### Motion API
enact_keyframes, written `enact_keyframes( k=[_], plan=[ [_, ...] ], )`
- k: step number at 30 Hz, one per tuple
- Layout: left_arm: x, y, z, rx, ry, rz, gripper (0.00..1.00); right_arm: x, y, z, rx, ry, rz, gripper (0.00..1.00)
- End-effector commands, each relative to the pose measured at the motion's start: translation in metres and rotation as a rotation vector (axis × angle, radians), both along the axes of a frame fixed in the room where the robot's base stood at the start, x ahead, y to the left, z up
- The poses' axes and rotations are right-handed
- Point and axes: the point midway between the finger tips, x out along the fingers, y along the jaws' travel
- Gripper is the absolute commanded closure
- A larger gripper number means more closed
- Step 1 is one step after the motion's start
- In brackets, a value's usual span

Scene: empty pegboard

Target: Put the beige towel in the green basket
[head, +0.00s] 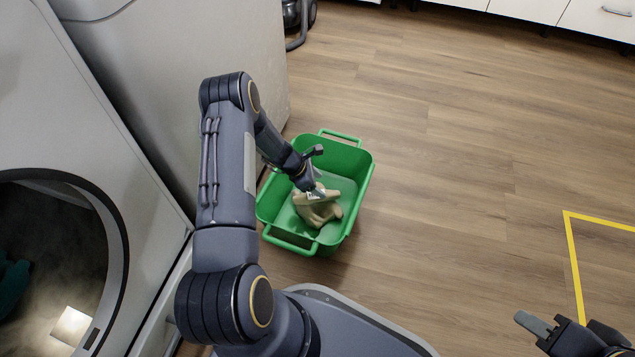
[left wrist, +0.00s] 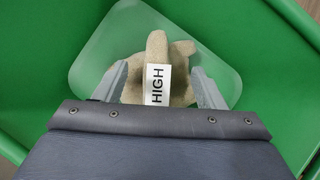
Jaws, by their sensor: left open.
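The beige towel (head: 318,210) lies crumpled inside the green basket (head: 362,187), on its pale bottom panel. In the left wrist view the towel (left wrist: 182,72) carries a white label reading "HIGH", and green basket walls (left wrist: 40,60) surround it. My left gripper (head: 316,190) is over the basket, just above the towel. Its fingers (left wrist: 160,85) are spread, one on each side of the towel; whether they touch it I cannot tell. My right gripper (head: 565,328) is at the bottom right, away from the basket, with its fingers apart and nothing visible between them.
A front-loading machine with a round open door (head: 115,235) stands at the left, with a dark teal item (head: 12,285) inside. A grey cabinet side (head: 190,60) rises behind the basket. Wooden floor (head: 450,150) to the right is clear, with yellow tape (head: 573,255) further right.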

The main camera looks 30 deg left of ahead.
Motion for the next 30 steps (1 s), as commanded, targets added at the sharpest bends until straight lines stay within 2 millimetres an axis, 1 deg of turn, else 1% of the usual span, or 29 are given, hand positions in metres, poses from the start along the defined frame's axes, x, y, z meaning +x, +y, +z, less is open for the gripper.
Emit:
enact_keyframes(
  k=[2,4,12,15,20,30],
  plan=[
    [-0.001,0.001,0.003,0.001,0.001,0.0,0.36,0.0,0.0,0.002,0.0,0.0,0.0,0.66],
    [-0.003,0.004,0.009,0.0,0.0,0.001,0.36,0.0,0.0,0.006,0.0,0.0,0.0,0.66],
    [-0.018,0.023,0.049,0.001,0.0,0.002,0.36,0.0,0.0,0.029,0.0,0.0,0.0,0.66],
    [-0.023,0.029,0.059,0.0,0.0,0.001,0.36,0.0,0.0,0.034,0.0,0.0,0.0,0.66],
    [-0.026,0.033,0.066,-0.001,-0.001,0.0,0.36,0.0,0.0,0.037,0.0,0.0,0.0,0.66],
    [-0.026,0.033,0.066,0.0,0.0,0.0,0.36,0.0,0.0,0.036,0.0,0.0,0.0,0.66]
  ],
)
